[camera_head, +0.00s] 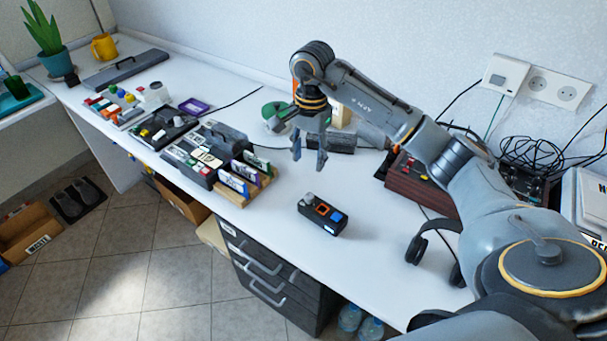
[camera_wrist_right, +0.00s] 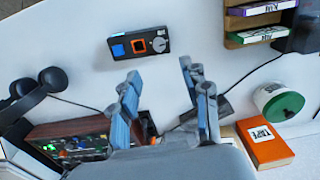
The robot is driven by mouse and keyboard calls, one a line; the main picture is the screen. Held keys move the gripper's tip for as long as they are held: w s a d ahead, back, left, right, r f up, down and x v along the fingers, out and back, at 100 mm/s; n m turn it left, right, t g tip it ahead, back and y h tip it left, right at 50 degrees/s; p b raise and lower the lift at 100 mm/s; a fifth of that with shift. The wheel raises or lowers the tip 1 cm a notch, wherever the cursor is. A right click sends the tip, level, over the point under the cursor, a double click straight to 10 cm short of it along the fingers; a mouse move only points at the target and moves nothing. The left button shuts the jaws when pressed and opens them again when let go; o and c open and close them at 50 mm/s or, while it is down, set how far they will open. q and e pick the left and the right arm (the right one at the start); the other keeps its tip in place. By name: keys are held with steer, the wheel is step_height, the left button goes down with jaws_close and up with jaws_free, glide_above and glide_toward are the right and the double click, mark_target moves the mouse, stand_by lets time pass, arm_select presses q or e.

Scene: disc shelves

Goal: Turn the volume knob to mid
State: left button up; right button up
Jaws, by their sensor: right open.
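A small black box (camera_head: 323,214) lies on the white desk, with a pale round knob (camera_head: 308,198), an orange-framed square and a blue patch on top. In the right wrist view the box (camera_wrist_right: 128,47) is ahead of my fingertips, with its knob (camera_wrist_right: 158,44) at the right end. No volume label is readable. My right gripper (camera_head: 308,160) is open and empty. It hangs above the desk, behind the box in the head view, apart from it. In the right wrist view my gripper (camera_wrist_right: 160,72) has its fingers spread. My left gripper is out of view.
A wooden-sided box with lit buttons (camera_head: 423,186) and headphones (camera_head: 433,243) are on the right of the desk. A wooden rack of cases (camera_head: 246,182) stands left. An orange box (camera_wrist_right: 264,150) and a green-white reel (camera_wrist_right: 279,102) are nearby. Desk around the black box is clear.

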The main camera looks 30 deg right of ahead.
glide_above(309, 196)
step_height(309, 196, down, 5)
steer(key=shift+s+f+p, duration=0.1)
steer(key=shift+s+p, duration=0.05)
steer(key=shift+p, duration=0.2)
step_height(309, 196, down, 6)
steer(key=shift+f+p, duration=0.15)
steer(key=shift+p, duration=0.2)
steer(key=shift+d+f, duration=0.1)
steer(key=shift+f, duration=0.75)
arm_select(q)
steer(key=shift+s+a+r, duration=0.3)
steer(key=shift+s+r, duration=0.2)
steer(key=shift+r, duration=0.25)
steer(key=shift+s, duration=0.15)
arm_select(e)
jaws_close()
